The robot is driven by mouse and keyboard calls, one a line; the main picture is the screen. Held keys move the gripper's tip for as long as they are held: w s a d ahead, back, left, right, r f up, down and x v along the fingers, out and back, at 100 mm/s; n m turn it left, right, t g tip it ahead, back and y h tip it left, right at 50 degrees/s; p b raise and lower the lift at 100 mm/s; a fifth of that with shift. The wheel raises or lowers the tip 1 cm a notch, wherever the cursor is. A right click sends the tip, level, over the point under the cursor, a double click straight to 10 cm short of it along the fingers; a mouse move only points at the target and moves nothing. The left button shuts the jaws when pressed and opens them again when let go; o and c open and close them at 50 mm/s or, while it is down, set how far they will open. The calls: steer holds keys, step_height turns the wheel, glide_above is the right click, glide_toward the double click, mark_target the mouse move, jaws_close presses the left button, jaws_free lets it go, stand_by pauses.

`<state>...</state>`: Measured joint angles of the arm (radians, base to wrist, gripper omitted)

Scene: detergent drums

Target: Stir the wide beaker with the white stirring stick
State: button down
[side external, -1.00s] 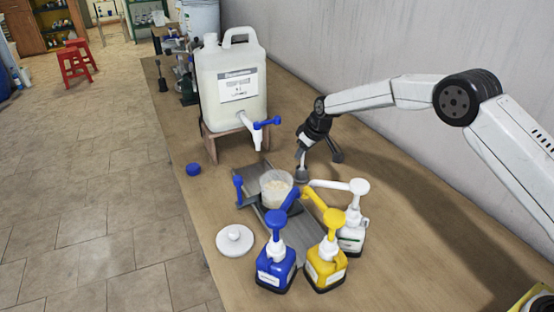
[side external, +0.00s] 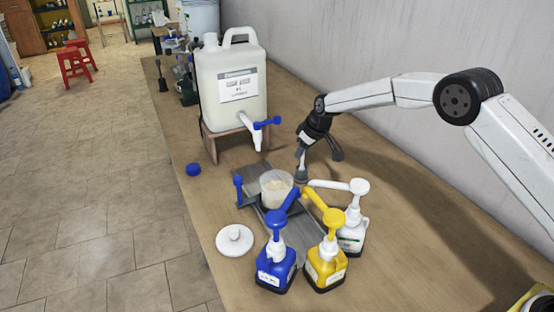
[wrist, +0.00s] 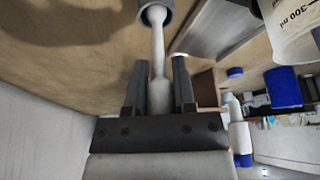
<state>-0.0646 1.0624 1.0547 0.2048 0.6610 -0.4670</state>
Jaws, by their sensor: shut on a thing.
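The white stirring stick (wrist: 158,45) stands between my gripper's (wrist: 160,75) two fingers, which are shut on its thick end. Its far end sits in a small grey holder (wrist: 150,8) at the top of the wrist view. In the side view my gripper (side external: 306,143) is just above that holder (side external: 302,176), with a short pale length of stick between them. The wide beaker (side external: 275,190), clear with pale contents, stands left of and in front of the holder. Part of it, with a 300 ml mark, shows in the wrist view (wrist: 292,25).
Blue (side external: 277,265), yellow (side external: 326,263) and white (side external: 352,235) pump bottles stand close in front of the beaker. A large drum (side external: 230,90) with a blue-handled tap stands behind. A white lid (side external: 235,240) and blue cap (side external: 193,169) lie on the left. The wall borders the right.

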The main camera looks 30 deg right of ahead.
step_height(320, 180, up, 19)
steer(key=s+a+y, duration=0.1)
steer(key=s+a, duration=0.6)
steer(key=a, duration=0.4)
steer(key=shift+g, duration=0.4)
steer(key=shift+w+f, duration=0.15)
steer(key=shift+f, duration=1.1)
steer(key=shift+w+f, duration=0.1)
steer(key=shift+f, duration=1.1)
steer(key=shift+f, duration=0.1)
step_height(320, 180, down, 12)
steer(key=shift+r, duration=0.25)
